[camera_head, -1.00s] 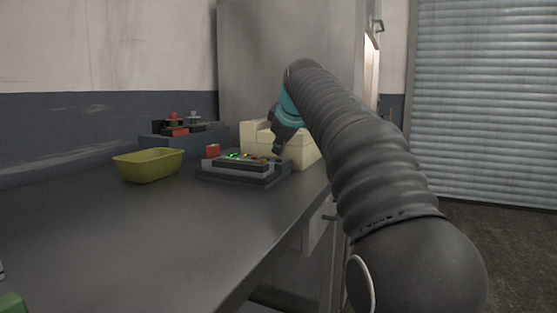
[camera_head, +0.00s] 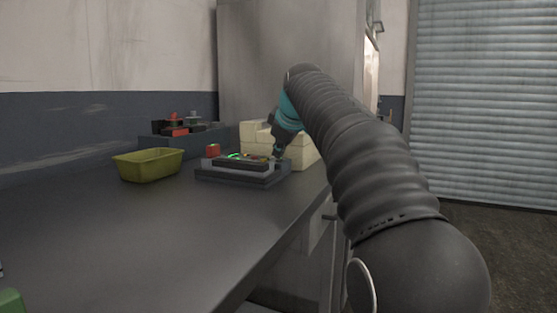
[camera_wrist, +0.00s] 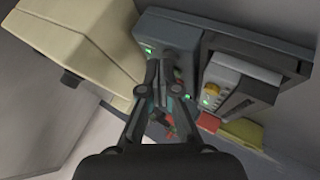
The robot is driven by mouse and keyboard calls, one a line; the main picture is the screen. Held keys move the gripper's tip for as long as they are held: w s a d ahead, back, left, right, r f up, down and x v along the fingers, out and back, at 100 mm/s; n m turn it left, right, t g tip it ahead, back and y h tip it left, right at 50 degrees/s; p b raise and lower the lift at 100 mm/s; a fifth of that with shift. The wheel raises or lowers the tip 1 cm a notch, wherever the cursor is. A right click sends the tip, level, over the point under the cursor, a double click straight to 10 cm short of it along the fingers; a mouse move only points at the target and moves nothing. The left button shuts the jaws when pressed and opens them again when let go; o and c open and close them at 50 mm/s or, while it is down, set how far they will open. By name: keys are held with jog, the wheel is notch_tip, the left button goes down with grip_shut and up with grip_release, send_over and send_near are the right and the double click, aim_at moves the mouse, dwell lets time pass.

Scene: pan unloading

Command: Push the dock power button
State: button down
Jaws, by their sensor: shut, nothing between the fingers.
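The dock (camera_head: 245,178) is a dark grey unit on the bench, with a lighter device with small green lights on it. In the wrist view, a grey housing (camera_wrist: 185,36) with a green light lies under my fingertips, beside a dark frame (camera_wrist: 262,45) holding a light grey device (camera_wrist: 240,78) with a yellow knob. My gripper (camera_head: 279,155) is at the dock's right end; in the wrist view my gripper (camera_wrist: 161,68) is shut and empty. I cannot make out the power button; the fingers cover part of the housing. Whether the tips touch it is unclear.
Cream blocks (camera_head: 302,150) stand close behind and right of the dock. A yellow-green bin (camera_head: 148,166) is left of it, and a blue-grey tray (camera_head: 210,138) with red and dark parts is behind.

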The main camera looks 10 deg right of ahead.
jog(key=shift+r+p, duration=0.9)
jog(key=shift+p, duration=0.15)
notch_tip(320, 180, up, 3)
jog(key=p, duration=0.2)
jog(key=shift+f+p, duration=0.2)
jog(key=shift+p, duration=0.1)
jog(key=shift+r, duration=1.7)
